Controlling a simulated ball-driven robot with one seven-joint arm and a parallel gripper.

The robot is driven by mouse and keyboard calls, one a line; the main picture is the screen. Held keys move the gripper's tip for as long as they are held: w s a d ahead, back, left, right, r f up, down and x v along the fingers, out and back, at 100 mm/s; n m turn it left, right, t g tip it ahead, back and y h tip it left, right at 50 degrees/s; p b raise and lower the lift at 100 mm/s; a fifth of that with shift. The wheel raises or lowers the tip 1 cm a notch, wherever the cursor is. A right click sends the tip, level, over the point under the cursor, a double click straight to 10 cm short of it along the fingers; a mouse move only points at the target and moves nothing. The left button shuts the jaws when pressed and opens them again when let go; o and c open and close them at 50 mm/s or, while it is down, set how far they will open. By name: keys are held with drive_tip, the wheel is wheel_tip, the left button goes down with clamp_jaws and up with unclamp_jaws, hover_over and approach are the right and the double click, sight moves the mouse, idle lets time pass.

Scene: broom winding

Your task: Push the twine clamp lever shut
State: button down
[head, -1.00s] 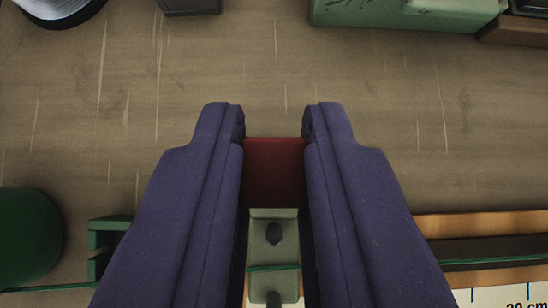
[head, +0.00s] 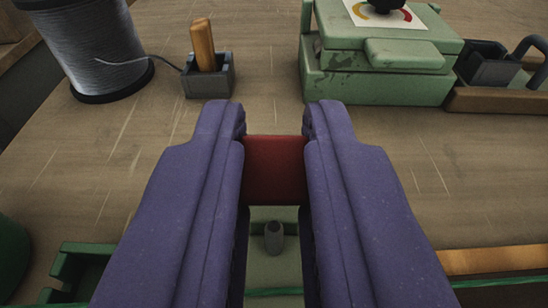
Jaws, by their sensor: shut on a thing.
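A grey wire spool (head: 88,45) stands at the back left, beside a small grey holder (head: 208,78) with a wooden handle. A green box (head: 378,75) stands at the back right. A green bracket (head: 75,275) is at lower left. The bench (head: 270,95) ahead is clear.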

drive_tip(key=shift+f, duration=0.1)
drive_tip(key=c, duration=1)
unclamp_jaws()
drive_tip(key=shift+c, duration=0.2)
drive_tip(key=p+v, duration=0.2)
drive_tip(key=v, duration=0.6)
drive_tip(key=shift+w+f, duration=0.1)
